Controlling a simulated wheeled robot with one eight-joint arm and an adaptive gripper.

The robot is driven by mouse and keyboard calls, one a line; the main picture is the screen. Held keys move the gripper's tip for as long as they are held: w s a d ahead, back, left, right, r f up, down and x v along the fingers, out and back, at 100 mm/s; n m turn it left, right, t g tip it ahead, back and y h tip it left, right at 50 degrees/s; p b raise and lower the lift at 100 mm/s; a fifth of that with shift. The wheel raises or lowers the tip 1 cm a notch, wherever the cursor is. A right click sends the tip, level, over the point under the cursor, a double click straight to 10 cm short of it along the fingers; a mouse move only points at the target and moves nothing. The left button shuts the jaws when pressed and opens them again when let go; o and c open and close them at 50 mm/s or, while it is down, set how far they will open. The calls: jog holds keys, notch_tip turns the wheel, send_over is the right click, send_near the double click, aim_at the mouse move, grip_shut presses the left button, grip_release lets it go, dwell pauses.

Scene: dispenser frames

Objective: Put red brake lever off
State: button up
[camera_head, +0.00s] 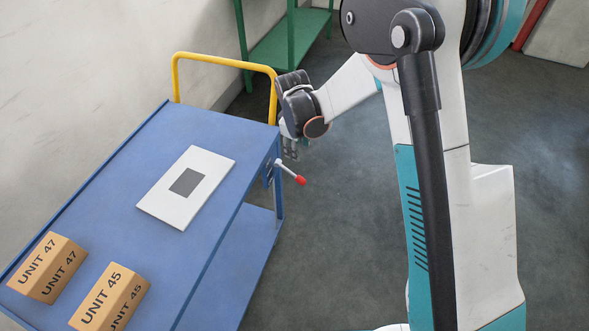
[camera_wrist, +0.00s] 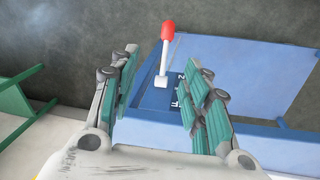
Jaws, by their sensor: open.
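The brake lever is a pale metal rod with a red knob (camera_head: 300,180), mounted on the side of the blue cart near its corner post. In the head view it sticks out from the cart and slopes down to the right. In the wrist view the red knob (camera_wrist: 168,30) is at the top and the rod runs down to a white pivot on a blue plate (camera_wrist: 158,95) with partly readable white marks. My gripper (camera_wrist: 165,75) is open and empty. The lever shows between its fingers, with no contact visible. In the head view my gripper (camera_head: 291,148) is just above the lever, partly hidden by my wrist.
The blue cart (camera_head: 130,180) has a yellow handle (camera_head: 225,62) close to my wrist. A white panel with a grey square (camera_head: 160,212) and two boxes, UNIT 47 (camera_head: 30,287) and UNIT 45 (camera_head: 95,312), lie on top. A green shelf (camera_head: 275,45) stands behind.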

jog(key=n, duration=0.1)
send_near(294, 175)
jog(key=f+b, duration=0.1)
jog(key=f, duration=0.2)
jog(key=w+f+b, duration=0.1)
jog(key=f+b, duration=0.1)
jog(key=f, duration=0.2)
jog(key=w+f+b, duration=0.1)
jog(key=f+b, duration=0.1)
jog(key=f, duration=0.1)
jog(key=shift+d+f, duration=0.3)
grip_shut()
